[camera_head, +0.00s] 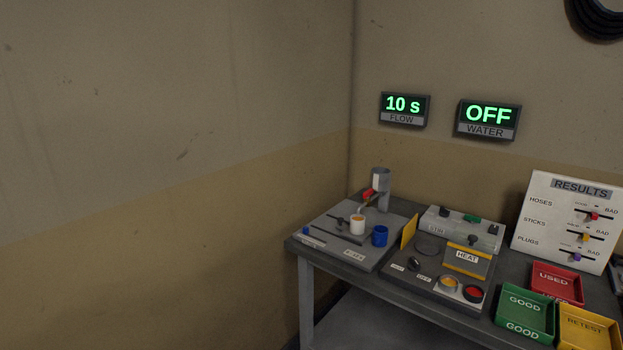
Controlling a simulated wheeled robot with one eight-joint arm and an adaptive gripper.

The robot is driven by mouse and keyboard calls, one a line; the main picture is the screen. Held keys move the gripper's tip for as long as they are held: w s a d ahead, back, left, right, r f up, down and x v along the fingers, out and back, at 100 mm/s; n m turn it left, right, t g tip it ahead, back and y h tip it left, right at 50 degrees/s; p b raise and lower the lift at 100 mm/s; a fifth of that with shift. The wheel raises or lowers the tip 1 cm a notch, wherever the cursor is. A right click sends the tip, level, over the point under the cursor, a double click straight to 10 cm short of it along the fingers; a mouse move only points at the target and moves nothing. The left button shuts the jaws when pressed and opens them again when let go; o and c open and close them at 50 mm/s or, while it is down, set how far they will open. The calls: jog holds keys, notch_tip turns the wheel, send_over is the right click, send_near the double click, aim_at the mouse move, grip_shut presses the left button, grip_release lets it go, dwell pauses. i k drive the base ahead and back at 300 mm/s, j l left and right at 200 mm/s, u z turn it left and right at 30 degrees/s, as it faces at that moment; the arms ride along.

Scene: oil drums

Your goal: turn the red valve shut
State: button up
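The red valve (367,194) is small in the head view, on the side of a grey upright cylinder (380,179) at the back of the left station. The picture is too small to tell whether the valve is open or shut, or whether anything flows. The flow display (404,105) reads 10 s. My gripper is not in view.
A blue cup (379,236) stands right of the white cup. A heater unit (465,262), a stir unit (463,229), and red, green (525,334) and yellow trays fill the table's right. A water display (488,116) reads OFF. Walls stand close behind and left.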

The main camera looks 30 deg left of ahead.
aim_at(367, 195)
jog(key=i+j+u, duration=0.3)
jog(key=i+j, duration=0.15)
jog(key=i+j+u, duration=0.3)
jog(key=i+j, duration=0.15)
jog(key=i, duration=0.1)
